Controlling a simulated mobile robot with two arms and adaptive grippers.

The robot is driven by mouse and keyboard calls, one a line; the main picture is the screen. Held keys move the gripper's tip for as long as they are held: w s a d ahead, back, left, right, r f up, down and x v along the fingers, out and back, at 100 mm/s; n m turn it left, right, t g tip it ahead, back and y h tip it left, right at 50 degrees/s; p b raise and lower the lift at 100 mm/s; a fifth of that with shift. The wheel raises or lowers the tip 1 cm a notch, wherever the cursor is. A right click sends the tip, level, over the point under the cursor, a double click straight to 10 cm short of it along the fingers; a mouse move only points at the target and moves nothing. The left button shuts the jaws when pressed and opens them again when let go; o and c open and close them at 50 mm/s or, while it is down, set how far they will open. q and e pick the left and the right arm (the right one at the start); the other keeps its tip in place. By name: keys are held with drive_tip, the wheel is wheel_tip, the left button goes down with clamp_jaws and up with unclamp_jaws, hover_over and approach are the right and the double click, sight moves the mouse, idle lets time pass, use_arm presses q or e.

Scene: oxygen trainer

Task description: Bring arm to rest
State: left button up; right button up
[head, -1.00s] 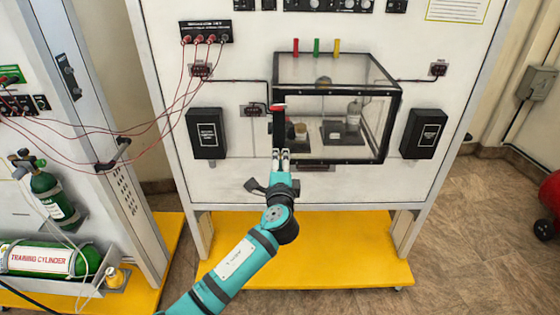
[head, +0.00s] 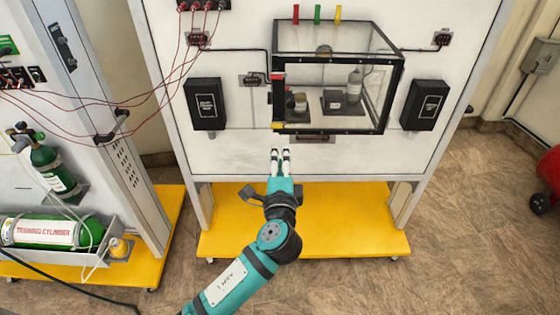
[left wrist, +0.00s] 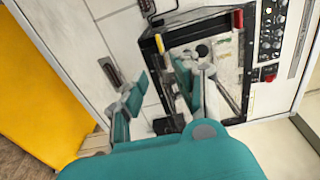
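My left arm (head: 262,256) reaches up from the bottom of the head view. Its gripper (head: 280,151) is empty, in front of the white panel, below the clear box and apart from it in the picture. The two fingertips have a gap between them. In the left wrist view the gripper's two fingers (left wrist: 159,76) stand apart with nothing between them. The clear box (head: 330,130) has a black frame and a red piece (head: 278,75) at its left front edge. My right gripper is in neither view.
Black boxes sit left (head: 207,104) and right (head: 425,104) of the clear box. A yellow base (head: 330,235) lies under the panel. Red cables (head: 100,133) hang at the left, above a green training cylinder (head: 40,232). Floor is open at the lower right.

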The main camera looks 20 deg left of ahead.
use_arm(q)
drive_tip(key=shift+s, duration=0.3)
drive_tip(key=shift+f, duration=0.1)
